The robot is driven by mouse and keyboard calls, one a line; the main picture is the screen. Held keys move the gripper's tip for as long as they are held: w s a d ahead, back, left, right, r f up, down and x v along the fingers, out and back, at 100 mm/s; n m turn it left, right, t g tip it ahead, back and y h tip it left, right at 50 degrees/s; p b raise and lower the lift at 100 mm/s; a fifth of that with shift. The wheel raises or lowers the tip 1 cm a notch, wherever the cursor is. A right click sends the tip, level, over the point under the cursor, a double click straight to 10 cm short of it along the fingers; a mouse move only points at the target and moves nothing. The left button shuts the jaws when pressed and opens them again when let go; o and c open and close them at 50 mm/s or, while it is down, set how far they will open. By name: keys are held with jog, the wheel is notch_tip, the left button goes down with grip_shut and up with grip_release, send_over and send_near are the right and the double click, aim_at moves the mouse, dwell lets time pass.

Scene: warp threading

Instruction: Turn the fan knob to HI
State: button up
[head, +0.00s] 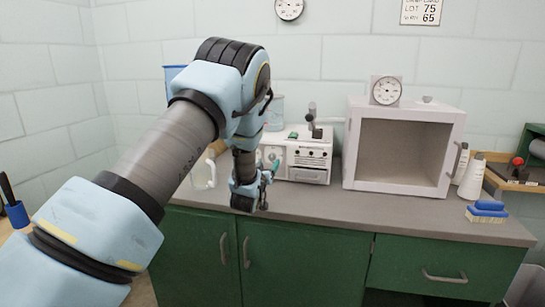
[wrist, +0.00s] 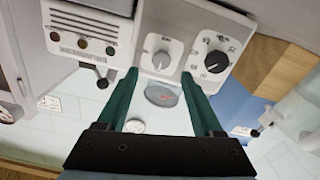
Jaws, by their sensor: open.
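A white control box (head: 309,155) stands on the counter at the back wall. In the wrist view its face carries a pale knob (wrist: 162,57) on a white plate and a black pointer knob (wrist: 215,61) on a marked dial. The lettering is too small to read, so I cannot tell which is the fan knob. My gripper (head: 269,170) is in front of the box's left part. In the wrist view my gripper (wrist: 159,76) is open and empty, its green fingers pointing at the panel, the pale knob between and just beyond the tips, apparently untouched.
Beside the knobs is a panel (wrist: 82,31) with several indicator lights. A white open-fronted cabinet (head: 452,152) with a round gauge (head: 386,90) on top stands to the right. White bottles (head: 472,177) and a blue brush (head: 487,211) are further right. The counter front (head: 350,205) is clear.

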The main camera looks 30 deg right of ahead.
aim_at(271, 157)
jog(key=p+x, duration=0.1)
jog(key=x, duration=0.5)
jog(key=shift+w+p, duration=0.25)
jog(key=shift+p, duration=0.05)
jog(key=shift+c, duration=0.3)
grip_shut()
